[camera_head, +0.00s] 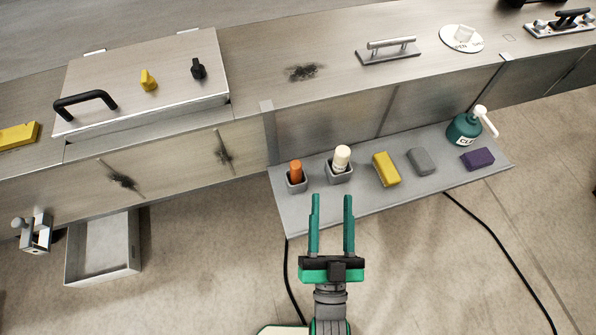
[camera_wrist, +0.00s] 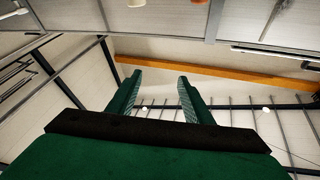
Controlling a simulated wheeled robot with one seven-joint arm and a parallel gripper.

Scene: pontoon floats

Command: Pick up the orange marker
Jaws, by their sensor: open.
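A white marker (camera_head: 341,158) stands in a second holder (camera_head: 340,174) just right of the orange one. A yellow block (camera_head: 386,169), a grey block (camera_head: 421,161), a purple block (camera_head: 478,159) and a green bottle (camera_head: 463,131) follow. Dark cables cross the floor; an open drawer (camera_head: 103,248) is at left.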

